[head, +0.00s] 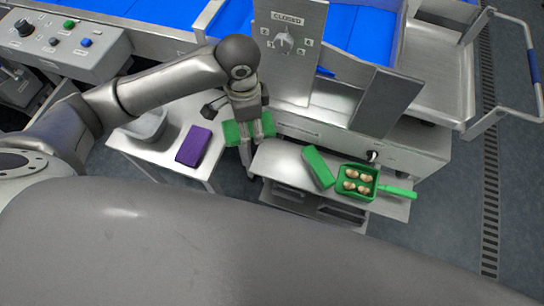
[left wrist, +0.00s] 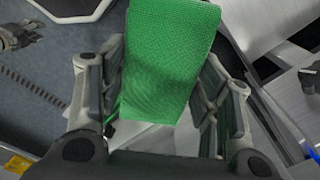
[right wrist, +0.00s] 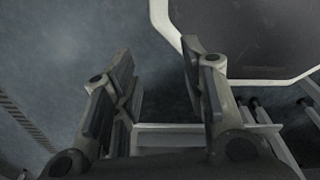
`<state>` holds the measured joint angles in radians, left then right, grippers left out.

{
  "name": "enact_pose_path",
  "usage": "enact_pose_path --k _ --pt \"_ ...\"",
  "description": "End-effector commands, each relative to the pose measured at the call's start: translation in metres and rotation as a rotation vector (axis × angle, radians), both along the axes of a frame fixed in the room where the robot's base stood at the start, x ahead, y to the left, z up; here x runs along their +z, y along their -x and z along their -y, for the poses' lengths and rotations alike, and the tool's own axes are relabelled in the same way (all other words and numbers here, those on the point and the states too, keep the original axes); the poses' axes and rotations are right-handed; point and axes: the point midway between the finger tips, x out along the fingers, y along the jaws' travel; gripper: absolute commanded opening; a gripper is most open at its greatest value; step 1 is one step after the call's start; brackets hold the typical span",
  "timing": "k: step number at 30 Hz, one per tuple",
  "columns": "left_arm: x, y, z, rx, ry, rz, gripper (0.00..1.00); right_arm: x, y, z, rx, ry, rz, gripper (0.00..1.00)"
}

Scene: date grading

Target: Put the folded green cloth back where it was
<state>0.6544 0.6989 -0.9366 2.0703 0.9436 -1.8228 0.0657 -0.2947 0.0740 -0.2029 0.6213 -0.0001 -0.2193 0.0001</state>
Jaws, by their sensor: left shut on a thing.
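A folded green cloth (head: 232,133) is held in my left gripper (head: 249,146). In the head view the cloth sticks out on both sides of the fingers, over the gap between the white side table and the steel shelf. In the left wrist view the cloth (left wrist: 168,62) sits between the two fingers and rises past their tips; its weave shows. My right gripper (right wrist: 158,72) shows only in the right wrist view, with its fingers apart and nothing between them, above the grey floor.
The white side table (head: 133,153) bears a purple folded cloth (head: 194,146) and a grey tub (head: 148,125). The steel shelf (head: 271,158) bears another green block-like item (head: 318,168) and a green handled tray (head: 357,194) with several dates. An upright "CLOSED" panel (head: 290,75) stands behind my left gripper.

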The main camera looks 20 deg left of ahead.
Motion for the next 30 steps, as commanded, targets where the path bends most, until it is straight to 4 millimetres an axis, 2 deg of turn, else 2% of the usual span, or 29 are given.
enact_pose_path --k 1,3,6,9,15,18,21,26,30 --pt "-0.002 -0.007 0.003 -0.091 0.001 0.003 0.36 -0.008 0.012 -0.004 0.002 -0.004 -0.017 0.4" --pt "0.0 -0.014 0.007 -0.228 0.0 0.001 0.36 -0.014 0.022 -0.007 0.003 -0.007 -0.033 0.4" --pt "0.004 -0.023 0.012 -0.423 -0.001 0.0 0.36 -0.021 0.027 -0.005 0.004 -0.004 -0.04 0.4" --pt "0.008 -0.032 0.017 -0.62 -0.002 -0.003 0.36 -0.028 0.022 0.0 0.003 0.002 -0.033 0.4" --pt "0.017 -0.048 0.027 -1.002 -0.003 -0.007 0.36 -0.04 -0.003 0.01 -0.003 0.011 0.005 0.4" --pt "0.021 -0.053 0.031 -1.158 -0.003 -0.01 0.36 -0.044 -0.008 0.011 -0.004 0.012 0.013 0.4" --pt "0.025 -0.057 0.034 -1.276 -0.002 -0.01 0.36 -0.048 -0.006 0.011 -0.004 0.013 0.011 0.4" --pt "0.027 -0.059 0.036 -1.375 -0.001 -0.015 0.36 -0.051 0.0 0.011 -0.003 0.013 0.001 0.4" --pt "0.008 -0.059 0.037 -1.394 0.004 -0.017 0.36 -0.058 0.008 0.009 -0.001 0.012 -0.011 0.4"
